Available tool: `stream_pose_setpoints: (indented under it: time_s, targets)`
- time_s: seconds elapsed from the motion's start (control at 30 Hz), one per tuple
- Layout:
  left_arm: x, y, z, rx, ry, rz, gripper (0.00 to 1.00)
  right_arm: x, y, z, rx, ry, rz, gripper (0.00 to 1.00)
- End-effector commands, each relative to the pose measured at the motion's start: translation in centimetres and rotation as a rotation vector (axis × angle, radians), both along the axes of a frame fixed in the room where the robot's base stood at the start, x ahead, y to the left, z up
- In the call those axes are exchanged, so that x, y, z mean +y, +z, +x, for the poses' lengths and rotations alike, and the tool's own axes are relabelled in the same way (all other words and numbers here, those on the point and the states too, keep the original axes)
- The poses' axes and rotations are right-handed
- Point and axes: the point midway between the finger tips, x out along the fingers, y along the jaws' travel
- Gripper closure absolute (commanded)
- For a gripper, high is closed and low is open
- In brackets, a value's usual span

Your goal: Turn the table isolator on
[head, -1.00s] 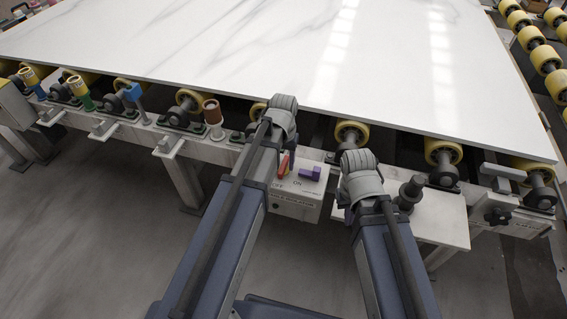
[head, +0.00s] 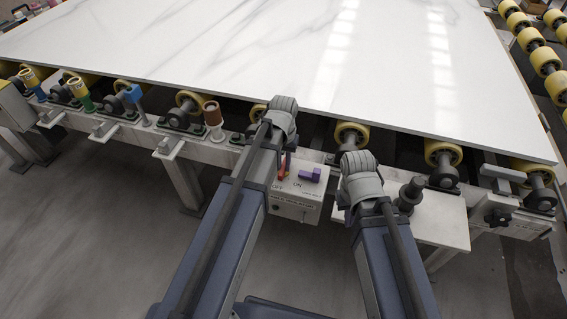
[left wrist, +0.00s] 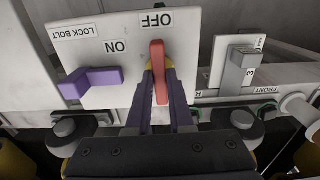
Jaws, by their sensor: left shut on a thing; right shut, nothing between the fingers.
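The isolator panel (head: 294,208) is a pale box below the slab's front edge, marked OFF and ON. Its red lever (head: 282,174) is on the OFF side; it also shows in the left wrist view (left wrist: 159,52), pointing at the upside-down OFF label. My left gripper (left wrist: 160,75) is shut on the red lever, a purple finger on each side. In the head view, my left gripper (head: 287,162) is mostly hidden by its arm. A purple handle (left wrist: 91,82) sits beside the ON label, near LOCK BOLT; it also shows in the head view (head: 310,175). My right gripper (head: 347,213) is shut and empty, its fingers mostly hidden.
The white stone slab (head: 240,50) lies above the panel on yellow rollers (head: 443,152). A grey lever (left wrist: 240,70) on a separate plate stands beside the panel in the wrist view. A pale shelf (head: 440,222) with a dark knob (head: 411,192) lies right of my right arm.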

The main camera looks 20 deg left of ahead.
Motion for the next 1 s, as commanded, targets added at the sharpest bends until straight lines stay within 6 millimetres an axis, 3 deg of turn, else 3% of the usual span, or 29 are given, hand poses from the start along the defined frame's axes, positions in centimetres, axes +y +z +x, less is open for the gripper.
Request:
stream_pose_setpoints:
  time_s: [0.27, 1.0]
  targets:
    - [0.00, 0.00, 0.00, 0.000, 0.157, 0.000, 1.00, 0.00, 0.00, 0.00, 0.000, 0.000, 0.000, 1.00]
    - [0.00, -0.01, 0.00, 0.000, 0.854, 0.000, 1.00, 0.00, -0.01, 0.00, 0.000, 0.000, 0.000, 1.00]
